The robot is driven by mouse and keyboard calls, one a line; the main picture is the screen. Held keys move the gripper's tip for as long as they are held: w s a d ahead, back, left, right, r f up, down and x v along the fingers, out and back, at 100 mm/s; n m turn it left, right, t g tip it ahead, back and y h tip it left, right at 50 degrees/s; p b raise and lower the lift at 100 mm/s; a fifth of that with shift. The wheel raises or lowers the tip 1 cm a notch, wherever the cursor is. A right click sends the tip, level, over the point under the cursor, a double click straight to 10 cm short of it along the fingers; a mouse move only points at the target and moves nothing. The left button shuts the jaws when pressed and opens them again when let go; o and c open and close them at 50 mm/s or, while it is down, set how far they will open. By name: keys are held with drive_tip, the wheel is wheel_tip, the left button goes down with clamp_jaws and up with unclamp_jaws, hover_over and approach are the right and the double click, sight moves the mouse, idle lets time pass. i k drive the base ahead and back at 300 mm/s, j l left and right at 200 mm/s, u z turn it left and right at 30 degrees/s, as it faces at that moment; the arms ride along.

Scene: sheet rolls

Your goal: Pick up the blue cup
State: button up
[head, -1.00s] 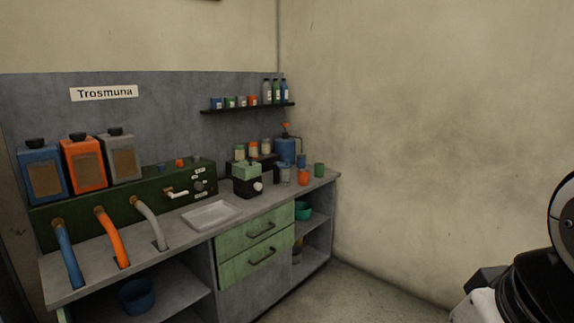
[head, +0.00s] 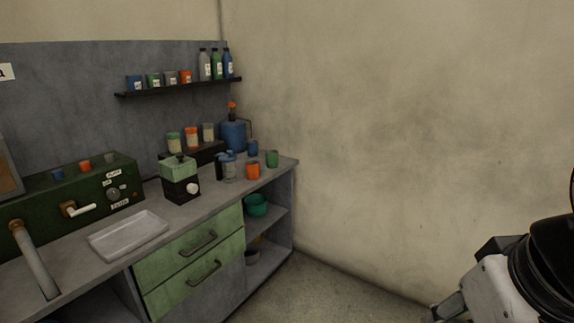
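A small blue cup (head: 252,148) stands on the grey counter at its back right, near the wall corner. An orange cup (head: 253,170) is in front of it and a green cup (head: 272,158) is to its right. Another blue cup (head: 135,83) with a pale label stands at the left end of the wall shelf. My gripper (head: 449,308) shows only in part at the lower right, cut by the frame's bottom edge, far from the cups. Its fingertips are not clear.
A blue jug (head: 234,135), a grey-blue jar (head: 229,170) and a green-and-black grinder (head: 180,180) crowd the counter (head: 205,205). A tray (head: 128,233) lies at left. A teal bowl (head: 256,205) sits in the open side shelves. Floor at right is clear.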

sight(252, 145)
drive_tip(key=i+l, duration=0.1)
drive_tip(key=i, duration=0.55)
drive_tip(key=i+l, duration=0.1)
drive_tip(key=i, duration=0.55)
drive_tip(key=i+l, duration=0.1)
drive_tip(key=i, duration=0.55)
drive_tip(key=i+l+u, duration=0.15)
drive_tip(key=i+u, duration=0.3)
drive_tip(key=i+l+u, duration=1.3)
drive_tip(key=l, duration=0.15)
drive_tip(key=k, duration=0.1)
